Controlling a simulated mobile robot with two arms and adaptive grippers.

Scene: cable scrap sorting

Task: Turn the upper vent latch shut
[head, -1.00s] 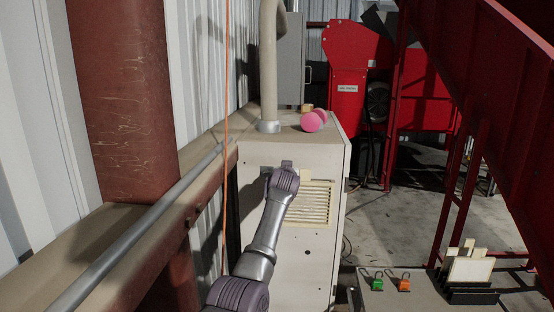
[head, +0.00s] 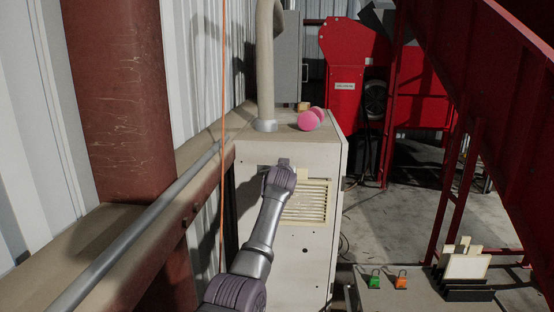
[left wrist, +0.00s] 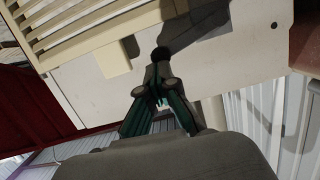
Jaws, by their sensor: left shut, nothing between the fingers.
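The upper vent latch looks to be a small cream tab (head: 302,174) at the top edge of the louvred vent (head: 308,203) on the pale cabinet front. In the left wrist view this tab (left wrist: 113,58) sticks out from the edge of the vent (left wrist: 75,28), squared to it. My left gripper (left wrist: 160,58) is shut and empty, its dark green fingers meeting close to the cabinet panel, beside the tab and apart from it in the picture. In the head view my left wrist hides the fingertips. My right gripper is not in view.
An orange cable (head: 223,130) hangs left of the cabinet. A bench (head: 420,292) with a green and an orange padlock stands at lower right.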

